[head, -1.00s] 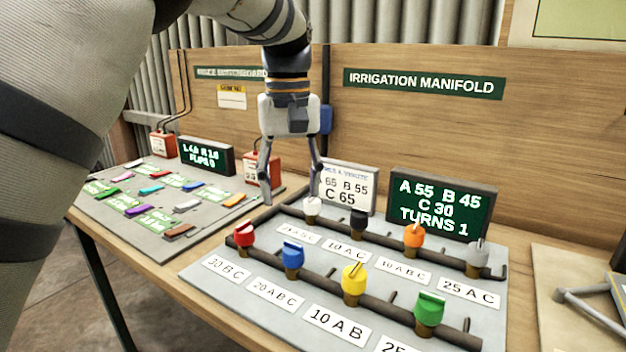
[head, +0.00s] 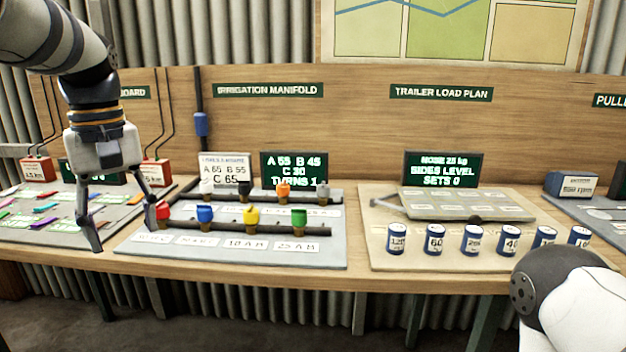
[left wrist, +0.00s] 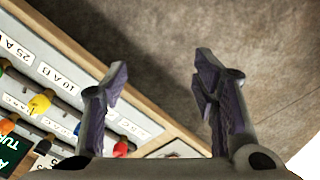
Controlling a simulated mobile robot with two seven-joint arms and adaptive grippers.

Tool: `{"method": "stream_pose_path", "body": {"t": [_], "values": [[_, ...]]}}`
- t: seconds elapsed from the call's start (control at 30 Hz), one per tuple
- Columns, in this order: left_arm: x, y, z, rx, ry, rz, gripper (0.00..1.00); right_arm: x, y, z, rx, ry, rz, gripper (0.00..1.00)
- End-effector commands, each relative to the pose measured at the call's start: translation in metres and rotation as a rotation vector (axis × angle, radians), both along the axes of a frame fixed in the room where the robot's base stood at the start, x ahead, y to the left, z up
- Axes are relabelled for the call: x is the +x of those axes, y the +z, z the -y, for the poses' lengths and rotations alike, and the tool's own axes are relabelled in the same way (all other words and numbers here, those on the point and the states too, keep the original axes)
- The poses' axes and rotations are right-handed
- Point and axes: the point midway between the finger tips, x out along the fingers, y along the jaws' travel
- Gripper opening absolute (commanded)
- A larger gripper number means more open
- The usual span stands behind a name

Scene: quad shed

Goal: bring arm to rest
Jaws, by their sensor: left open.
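My left gripper (head: 124,236) hangs at the left in the head view, fingers pointing down and spread apart, empty. It is in front of the gap between the switchboard panel and the irrigation manifold board (head: 340,262). In the left wrist view its two fingers (left wrist: 162,100) are apart with nothing between them, over the bench edge and floor. The manifold carries red (head: 163,211), blue (head: 204,214), yellow (head: 252,216), green (head: 299,217) and orange (head: 283,190) valves. My right gripper is not in view.
The wooden bench (head: 357,280) runs across the view. The trailer load plan board (head: 385,255) holds a tilting plate and several blue cans (head: 434,239). A lit display (head: 443,169) stands behind it. Floor is free in front of the bench.

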Motion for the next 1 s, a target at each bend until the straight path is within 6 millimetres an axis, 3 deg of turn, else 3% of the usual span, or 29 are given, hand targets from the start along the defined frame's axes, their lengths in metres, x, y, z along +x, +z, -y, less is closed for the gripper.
{"method": "stream_pose_path", "body": {"t": [0.03, 0.17, 0.27, 0.37, 0.4, 0.47, 0.53, 0.6, 0.73, 0.83, 1.0], "values": [[0.001, -0.037, -0.002, 0.006, -0.019, -0.024, 0.54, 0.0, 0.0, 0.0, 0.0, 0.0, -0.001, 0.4], [-0.005, -0.125, -0.007, 0.029, -0.081, -0.047, 0.54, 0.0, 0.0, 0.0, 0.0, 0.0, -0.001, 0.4], [-0.026, -0.197, -0.009, 0.045, -0.145, -0.072, 0.54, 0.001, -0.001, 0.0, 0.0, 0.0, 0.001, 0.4], [-0.066, -0.274, -0.008, 0.06, -0.233, -0.099, 0.54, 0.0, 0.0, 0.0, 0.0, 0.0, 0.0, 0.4], [-0.089, -0.304, -0.005, 0.06, -0.274, -0.11, 0.54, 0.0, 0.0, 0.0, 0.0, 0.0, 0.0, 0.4], [-0.132, -0.346, -0.001, 0.059, -0.344, -0.126, 0.54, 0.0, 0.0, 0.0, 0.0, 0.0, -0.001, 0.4], [-0.188, -0.384, 0.008, 0.047, -0.432, -0.141, 0.54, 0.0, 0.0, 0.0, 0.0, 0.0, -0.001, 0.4], [-0.245, -0.407, 0.019, 0.027, -0.513, -0.146, 0.54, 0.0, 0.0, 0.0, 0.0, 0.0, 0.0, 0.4], [-0.326, -0.416, 0.039, -0.021, -0.625, -0.143, 0.54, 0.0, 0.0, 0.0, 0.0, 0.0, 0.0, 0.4], [-0.357, -0.411, 0.049, -0.046, -0.669, -0.132, 0.54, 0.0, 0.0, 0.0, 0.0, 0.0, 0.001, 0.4], [-0.364, -0.409, 0.052, -0.051, -0.685, -0.119, 0.54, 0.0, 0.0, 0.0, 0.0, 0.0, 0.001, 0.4]]}}
